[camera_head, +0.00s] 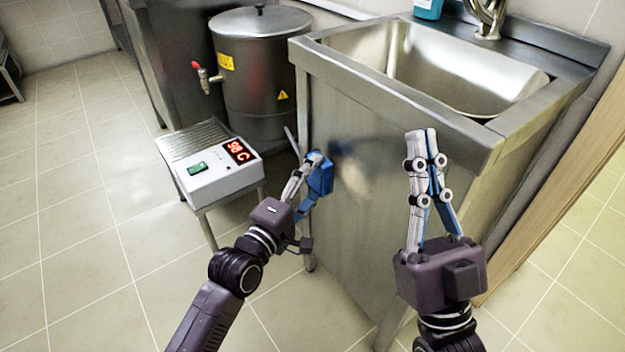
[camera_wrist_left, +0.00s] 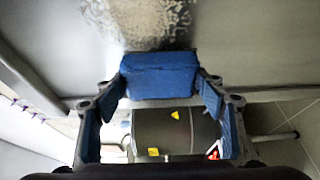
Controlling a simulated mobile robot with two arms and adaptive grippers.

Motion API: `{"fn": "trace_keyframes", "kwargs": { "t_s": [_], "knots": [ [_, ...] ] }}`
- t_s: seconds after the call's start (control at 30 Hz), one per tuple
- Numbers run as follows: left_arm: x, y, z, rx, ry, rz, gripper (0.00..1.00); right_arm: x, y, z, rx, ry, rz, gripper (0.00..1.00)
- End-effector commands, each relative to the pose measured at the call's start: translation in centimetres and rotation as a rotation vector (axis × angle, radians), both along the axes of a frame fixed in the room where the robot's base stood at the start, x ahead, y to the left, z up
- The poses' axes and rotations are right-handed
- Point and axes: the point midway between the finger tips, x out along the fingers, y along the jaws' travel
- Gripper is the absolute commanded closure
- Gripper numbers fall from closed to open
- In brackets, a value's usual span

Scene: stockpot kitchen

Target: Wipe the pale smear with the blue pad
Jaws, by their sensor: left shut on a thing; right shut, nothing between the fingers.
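The blue pad (camera_head: 321,179) is in my left gripper (camera_head: 309,172), at the left part of the sink cabinet's steel panel (camera_head: 375,240). In the left wrist view the pad (camera_wrist_left: 160,76) sits between the two fingers, close to the panel; I cannot tell whether it touches. The pale smear (camera_head: 352,172) is on the panel just right of the pad in the head view. In the left wrist view the speckled smear (camera_wrist_left: 138,22) lies directly beyond the pad, whose edge overlaps its lower end. My right gripper (camera_head: 422,136) is shut and empty, in front of the panel's right part.
A steel sink basin (camera_head: 440,70) tops the cabinet. A large stockpot (camera_head: 262,75) with a tap stands behind left. A white box with a red display (camera_head: 207,165) sits on a small stand left of my left gripper. The tiled floor (camera_head: 80,230) at left is clear.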

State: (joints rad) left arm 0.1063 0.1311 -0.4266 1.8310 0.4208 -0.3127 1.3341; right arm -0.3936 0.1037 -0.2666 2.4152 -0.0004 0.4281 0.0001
Motion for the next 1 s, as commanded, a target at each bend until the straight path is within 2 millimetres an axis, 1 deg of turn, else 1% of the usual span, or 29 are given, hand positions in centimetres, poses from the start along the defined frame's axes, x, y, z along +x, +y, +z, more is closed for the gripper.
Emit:
{"fn": "trace_keyframes", "kwargs": {
  "t_s": [0.87, 1.0],
  "knots": [
    [1.1, -1.5, 0.1, -0.001, -0.002, 0.000, 0.55, 1.4, 0.1, -1.1, -0.023, 0.076, -0.006, 1.00],
    [1.0, -1.5, 0.1, -0.001, -0.002, 0.000, 0.55, 1.5, 0.2, -1.2, -0.026, 0.085, -0.006, 1.00]
  ]
}}
